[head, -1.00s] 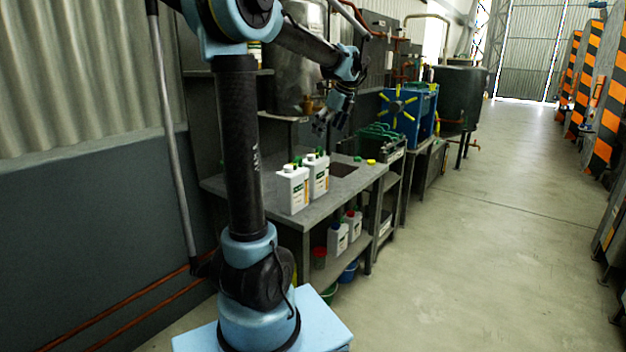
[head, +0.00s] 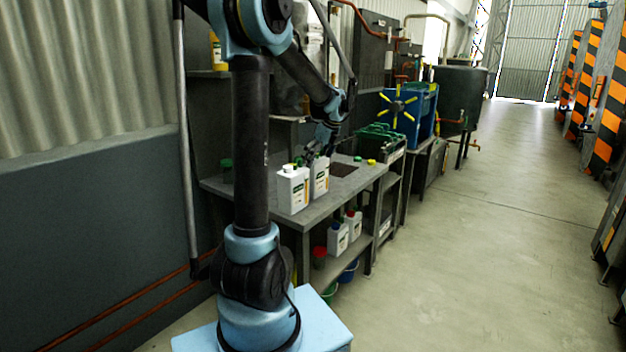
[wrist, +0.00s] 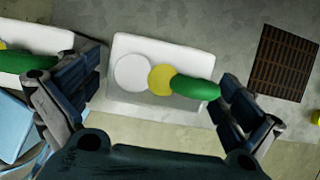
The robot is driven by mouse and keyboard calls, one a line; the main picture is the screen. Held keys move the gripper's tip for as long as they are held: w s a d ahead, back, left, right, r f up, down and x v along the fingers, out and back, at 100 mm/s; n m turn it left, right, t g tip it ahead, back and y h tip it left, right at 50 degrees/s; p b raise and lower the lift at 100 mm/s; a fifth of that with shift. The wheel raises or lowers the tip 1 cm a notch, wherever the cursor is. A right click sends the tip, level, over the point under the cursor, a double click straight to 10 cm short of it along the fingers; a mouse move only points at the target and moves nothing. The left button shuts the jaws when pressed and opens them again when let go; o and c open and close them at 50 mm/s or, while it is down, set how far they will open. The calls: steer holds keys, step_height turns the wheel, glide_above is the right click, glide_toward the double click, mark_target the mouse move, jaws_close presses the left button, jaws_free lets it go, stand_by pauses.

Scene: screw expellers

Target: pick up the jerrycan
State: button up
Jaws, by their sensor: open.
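Two white jerrycans with labels stand side by side on the grey table: the nearer left one (head: 292,190) and the farther right one (head: 321,178). My gripper (head: 319,156) is open just above the right jerrycan. In the wrist view this jerrycan (wrist: 130,48) is seen from above, with a white cap, a yellow disc and a green handle. The left jerrycan (wrist: 35,40) shows partly at the left edge, beyond the left finger. The fingertips partly cover the right jerrycan's top in the head view.
The table (head: 247,198) has a dark grate (head: 343,170) to the right of the jerrycans. Smaller white bottles (head: 338,238) stand on the lower shelf. A green crate-like object (head: 378,140) and a blue machine (head: 405,108) stand beyond.

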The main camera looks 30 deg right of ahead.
steer(key=shift+x, duration=0.9)
steer(key=c, duration=1.9)
steer(key=shift+r, duration=0.1)
